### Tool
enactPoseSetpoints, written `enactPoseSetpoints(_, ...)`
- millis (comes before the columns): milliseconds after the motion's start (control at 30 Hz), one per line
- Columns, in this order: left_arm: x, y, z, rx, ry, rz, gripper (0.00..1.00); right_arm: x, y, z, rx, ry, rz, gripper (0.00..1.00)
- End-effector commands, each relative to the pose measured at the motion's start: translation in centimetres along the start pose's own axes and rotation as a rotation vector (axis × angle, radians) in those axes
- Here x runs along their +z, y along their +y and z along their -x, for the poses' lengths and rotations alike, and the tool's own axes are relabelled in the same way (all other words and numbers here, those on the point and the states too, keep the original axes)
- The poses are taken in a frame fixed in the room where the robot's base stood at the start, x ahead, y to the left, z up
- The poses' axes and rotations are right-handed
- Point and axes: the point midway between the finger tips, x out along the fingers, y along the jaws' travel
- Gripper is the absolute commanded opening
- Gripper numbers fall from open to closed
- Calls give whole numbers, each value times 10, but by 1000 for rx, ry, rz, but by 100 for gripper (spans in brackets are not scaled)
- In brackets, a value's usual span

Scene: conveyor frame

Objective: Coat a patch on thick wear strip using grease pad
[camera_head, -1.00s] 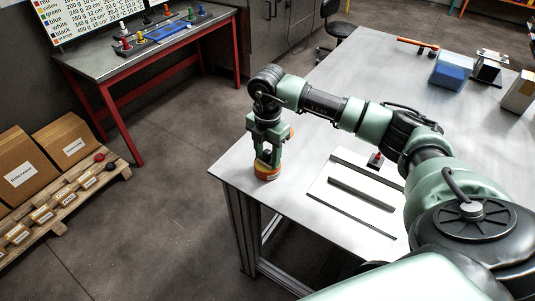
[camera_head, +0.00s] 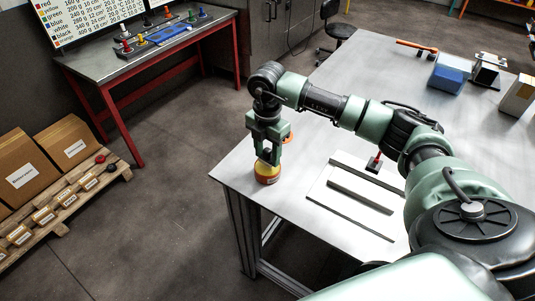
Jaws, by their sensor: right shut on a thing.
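My right gripper (camera_head: 267,149) points down at the table's near left corner. It is shut on a small dark piece, which I take for the grease pad (camera_head: 270,157); little of it shows. Just below is an orange-and-yellow tin (camera_head: 266,176) standing on the table; I cannot tell whether pad and tin touch. The thick wear strip (camera_head: 360,197) is the middle of three dark strips on a pale plate (camera_head: 331,204). A thinner strip (camera_head: 350,220) lies on the near side, another (camera_head: 366,176) on the far side. My left gripper is out of view.
A red-handled block with a dark base (camera_head: 373,167) stands by the plate's far edge, close to my right arm. An orange ring-like thing (camera_head: 288,138) lies behind the gripper. A blue box (camera_head: 447,79) and other items stand at the table's far right. The table's middle back is clear.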

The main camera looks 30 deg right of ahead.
Motion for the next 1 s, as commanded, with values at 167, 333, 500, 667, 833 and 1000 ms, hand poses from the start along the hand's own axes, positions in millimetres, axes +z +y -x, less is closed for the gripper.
enactPoseSetpoints(167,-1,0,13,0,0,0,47,0,0,18,1,0,0,12)
enactPoseSetpoints(333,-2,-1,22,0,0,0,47,0,0,32,0,0,0,12)
enactPoseSetpoints(500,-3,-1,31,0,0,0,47,0,0,45,1,0,0,12)
enactPoseSetpoints(667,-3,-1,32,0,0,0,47,0,0,47,0,0,0,12)
enactPoseSetpoints(833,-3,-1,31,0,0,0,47,0,0,47,1,0,0,12)
enactPoseSetpoints(1000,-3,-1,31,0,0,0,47,0,0,47,1,0,0,12)
